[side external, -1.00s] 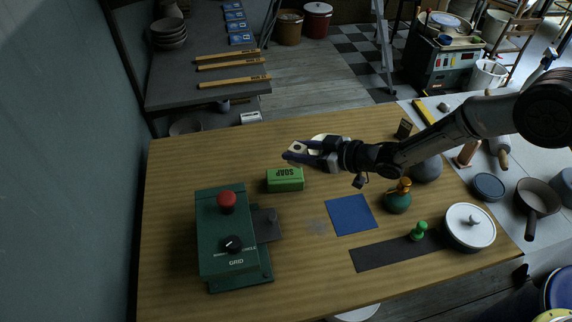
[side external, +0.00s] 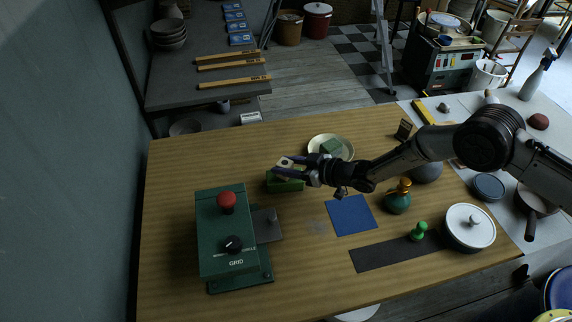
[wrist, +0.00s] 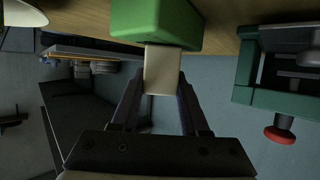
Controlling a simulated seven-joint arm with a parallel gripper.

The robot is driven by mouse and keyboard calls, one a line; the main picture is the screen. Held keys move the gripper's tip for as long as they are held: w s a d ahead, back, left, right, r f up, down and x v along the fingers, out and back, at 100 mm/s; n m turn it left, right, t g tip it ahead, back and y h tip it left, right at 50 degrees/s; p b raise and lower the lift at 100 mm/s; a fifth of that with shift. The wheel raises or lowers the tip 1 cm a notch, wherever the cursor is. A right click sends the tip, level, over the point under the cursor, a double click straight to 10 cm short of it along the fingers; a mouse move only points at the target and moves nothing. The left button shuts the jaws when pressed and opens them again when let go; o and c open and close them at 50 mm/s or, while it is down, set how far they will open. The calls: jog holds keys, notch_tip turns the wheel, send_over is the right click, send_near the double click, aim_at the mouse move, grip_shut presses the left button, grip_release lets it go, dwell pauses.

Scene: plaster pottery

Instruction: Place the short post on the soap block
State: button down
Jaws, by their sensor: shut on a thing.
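The short post (side external: 284,161) is a small cream block with a dark spot on its end face. My gripper (side external: 292,166) is shut on it; its pale side shows between the fingers in the wrist view (wrist: 162,72). The green soap block (side external: 288,187) lies on the wooden table, partly hidden by my gripper and the post. In the wrist view the soap block (wrist: 155,20) is right at the far end of the post. The post is over the soap block in the side view; I cannot tell whether they touch.
A green machine (side external: 227,236) with a red knob stands to the left front. A cream plate (side external: 343,140) with a green block is behind my gripper.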

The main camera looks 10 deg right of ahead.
jog(key=shift+c, duration=2)
grip_release()
jog(key=shift+f, duration=0.1)
jog(key=v, duration=1.2)
